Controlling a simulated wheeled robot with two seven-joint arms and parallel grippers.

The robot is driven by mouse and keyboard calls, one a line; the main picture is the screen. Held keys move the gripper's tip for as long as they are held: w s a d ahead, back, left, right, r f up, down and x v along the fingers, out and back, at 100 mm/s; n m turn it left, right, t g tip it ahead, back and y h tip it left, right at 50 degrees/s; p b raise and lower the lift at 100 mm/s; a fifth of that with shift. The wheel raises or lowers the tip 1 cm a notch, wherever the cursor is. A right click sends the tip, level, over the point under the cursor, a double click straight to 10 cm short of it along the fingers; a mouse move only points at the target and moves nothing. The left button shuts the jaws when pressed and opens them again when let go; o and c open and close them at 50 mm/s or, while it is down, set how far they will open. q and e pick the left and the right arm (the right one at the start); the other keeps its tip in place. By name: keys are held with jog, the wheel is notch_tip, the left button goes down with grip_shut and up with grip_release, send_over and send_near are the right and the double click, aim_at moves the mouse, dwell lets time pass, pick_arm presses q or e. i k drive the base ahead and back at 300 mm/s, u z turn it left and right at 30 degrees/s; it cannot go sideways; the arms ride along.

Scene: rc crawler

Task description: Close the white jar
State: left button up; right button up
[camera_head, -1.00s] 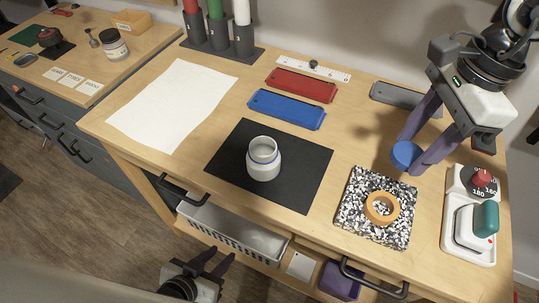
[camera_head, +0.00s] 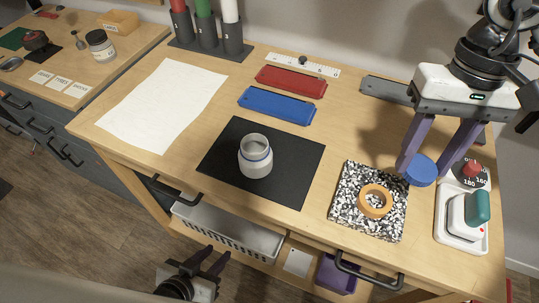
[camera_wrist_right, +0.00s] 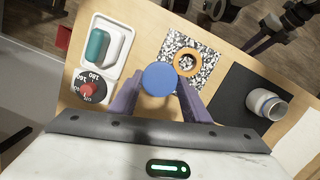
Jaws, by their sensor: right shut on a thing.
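The white jar (camera_head: 255,163) stands upright and open on the black mat (camera_head: 300,180) in the middle of the table. It also shows in the right wrist view (camera_wrist_right: 266,104). My right gripper (camera_head: 424,168) is shut on a round blue lid (camera_head: 421,171). The lid shows face-on between the fingers in the right wrist view (camera_wrist_right: 159,79). It is well to the right of the jar, near the speckled board. My left gripper (camera_head: 215,262) is at the bottom edge, in front of the table and below its top. Its fingers are apart with nothing between them.
A speckled board (camera_head: 350,218) with an orange ring (camera_head: 376,201) lies right of the mat. A white device with a teal knob (camera_head: 478,207) stands at the far right. Blue (camera_head: 277,105) and red (camera_head: 291,81) bars lie behind the mat. White paper (camera_head: 160,105) lies left.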

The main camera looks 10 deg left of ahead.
aim_at(255, 156)
jog(key=z, duration=0.3)
jog(key=k, duration=1)
jog(key=u, duration=0.35)
